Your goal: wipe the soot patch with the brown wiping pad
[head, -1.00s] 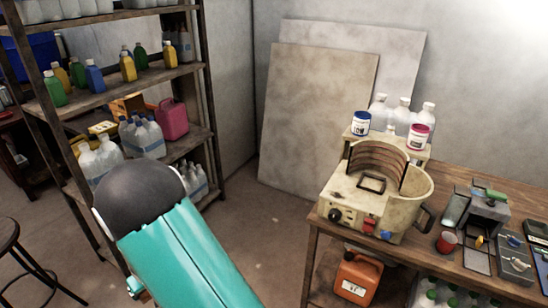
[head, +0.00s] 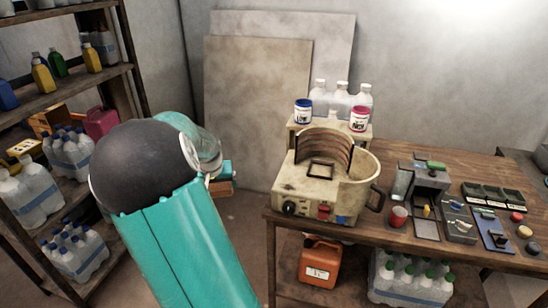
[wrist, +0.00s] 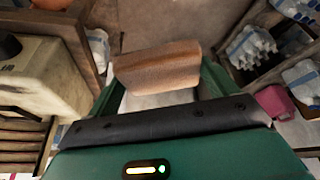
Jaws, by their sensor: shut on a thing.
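The brown wiping pad (wrist: 157,68) is held between the green fingers of my gripper (wrist: 160,92) in the wrist view. Its broad brown face shows, and a pale part sits just below it. In the head view, my gripper (head: 226,172) is partly hidden behind my dark arm joint. A small brown edge of the pad shows there, left of the table and in front of the leaning boards. I cannot make out a soot patch in either view.
A wooden table (head: 440,165) on the right carries a beige stirred vat (head: 307,190), jars, bottles and small tools. An orange canister (head: 320,262) stands under it. A shelf (head: 100,85) with bottles is at left. Two boards (head: 250,100) lean on the wall.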

